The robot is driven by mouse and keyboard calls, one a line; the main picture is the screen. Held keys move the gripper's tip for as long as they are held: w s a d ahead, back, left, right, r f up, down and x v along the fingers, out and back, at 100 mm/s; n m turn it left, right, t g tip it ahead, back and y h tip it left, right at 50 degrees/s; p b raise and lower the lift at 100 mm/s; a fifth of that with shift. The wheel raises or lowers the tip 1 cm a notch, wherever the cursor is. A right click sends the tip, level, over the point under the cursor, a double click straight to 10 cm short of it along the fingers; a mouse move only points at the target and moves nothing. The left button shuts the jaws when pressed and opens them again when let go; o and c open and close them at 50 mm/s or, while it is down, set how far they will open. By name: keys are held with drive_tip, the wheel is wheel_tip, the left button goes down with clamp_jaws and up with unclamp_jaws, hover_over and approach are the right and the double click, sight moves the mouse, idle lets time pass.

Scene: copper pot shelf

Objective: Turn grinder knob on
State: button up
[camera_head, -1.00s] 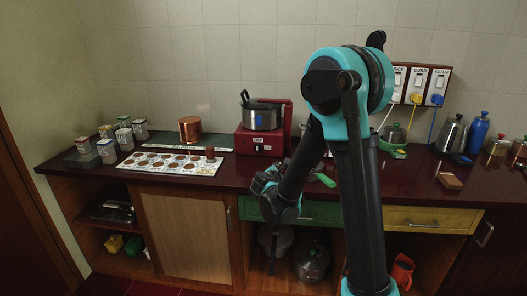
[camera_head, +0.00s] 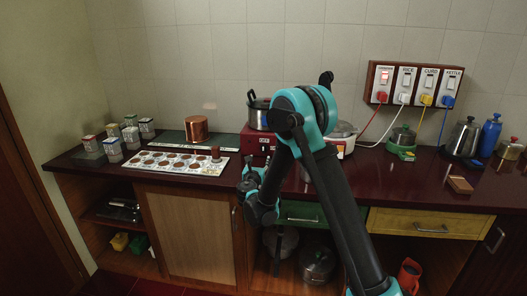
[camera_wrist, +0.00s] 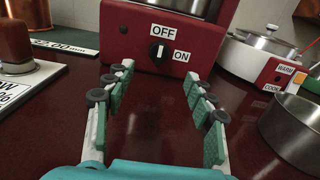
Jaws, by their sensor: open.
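The grinder is a dark red box (camera_head: 256,143) with a steel jar (camera_head: 259,113) on top, on the counter against the wall. In the wrist view its front face (camera_wrist: 193,47) carries a round black knob (camera_wrist: 159,53) with a white mark pointing roughly up, between the OFF label above and the ON label at right. My gripper (camera_wrist: 162,82) is open and empty, low over the counter, with its fingers pointing at the grinder front. The knob lies ahead of and between the fingertips, apart from them. My arm hides the grinder's right part in the head view.
A white rice cooker (camera_wrist: 261,54) with WARM and COOK labels stands right of the grinder; a steel bowl (camera_wrist: 294,130) is nearer. A copper pot (camera_head: 196,129) and a patterned board (camera_head: 180,163) lie left. A switch panel (camera_head: 414,84) hangs on the wall.

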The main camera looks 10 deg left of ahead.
drive_tip(key=w, duration=1.1)
drive_tip(key=shift+d, duration=0.15)
drive_tip(key=c, duration=1.2)
